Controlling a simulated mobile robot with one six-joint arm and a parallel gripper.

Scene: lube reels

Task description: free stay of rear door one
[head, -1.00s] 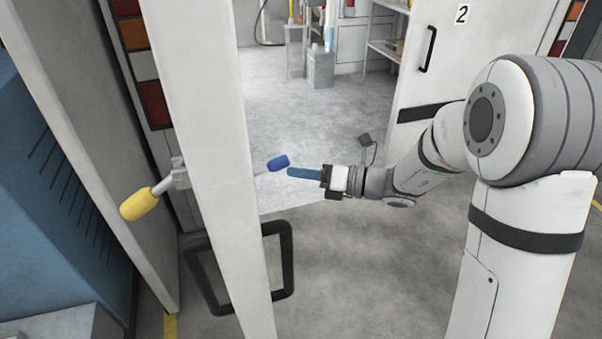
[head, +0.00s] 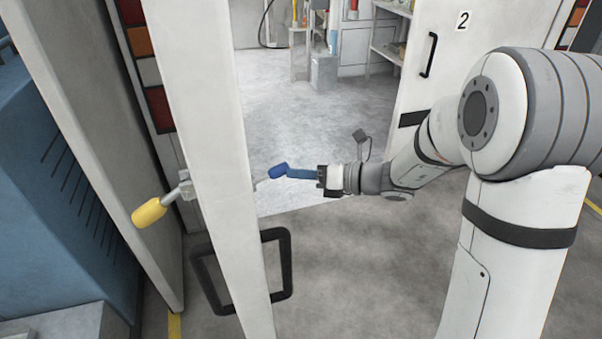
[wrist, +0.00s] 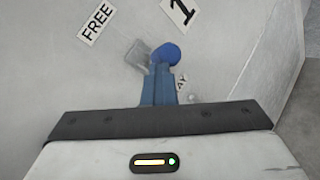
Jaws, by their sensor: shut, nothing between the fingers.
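The near white door (head: 205,110) stands edge-on in the head view. Its stay has a yellow grip (head: 150,213) left of the door and a blue grip (head: 278,170) on the right face. In the wrist view the blue grip (wrist: 166,52) is just beyond my fingertips, beside a grey bracket (wrist: 137,56) and labels "FREE" (wrist: 97,23) and "1" (wrist: 181,9). Another label is partly hidden by my fingers. My gripper (head: 290,173) has its blue fingers shut and empty, tips at the blue grip, apparently touching it.
A black door handle (head: 282,265) sticks out below the stay. Door "2" (head: 455,60) stands at the upper right. Shelving (head: 390,45) and a grey box (head: 323,72) are at the back. The floor between the doors is clear. A blue cabinet (head: 60,190) is at the left.

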